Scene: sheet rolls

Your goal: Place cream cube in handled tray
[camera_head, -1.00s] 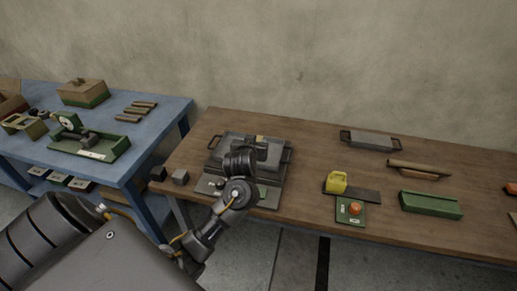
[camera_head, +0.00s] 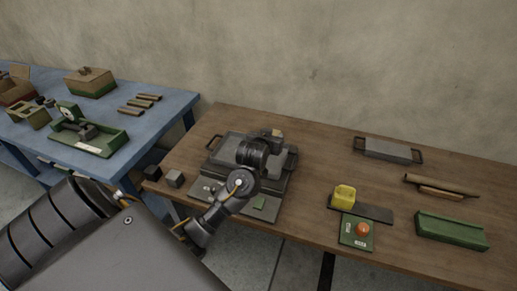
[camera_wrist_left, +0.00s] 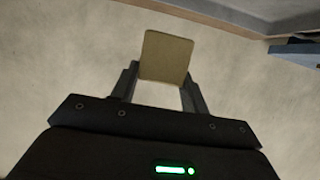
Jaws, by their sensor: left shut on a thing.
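The cream cube (camera_wrist_left: 167,57) is between the fingers of my left gripper (camera_wrist_left: 165,82) in the left wrist view. In the head view, a small cream patch of the cube (camera_head: 277,132) shows at the left gripper (camera_head: 274,138), mostly hidden by my wrist. My left gripper is shut on it, over the back of a grey fixture on the wooden table. The handled tray (camera_head: 388,150), grey with a dark handle at each end, lies at the table's back, to the right of the gripper. It looks empty. My right gripper is not in view.
The grey fixture (camera_head: 228,146) has handles. A yellow block (camera_head: 344,196), a green button box (camera_head: 357,231), a green channel (camera_head: 450,230) and brown rolls (camera_head: 440,187) lie on the right. Bare table (camera_head: 325,155) separates fixture and tray. A blue table (camera_head: 160,117) stands left.

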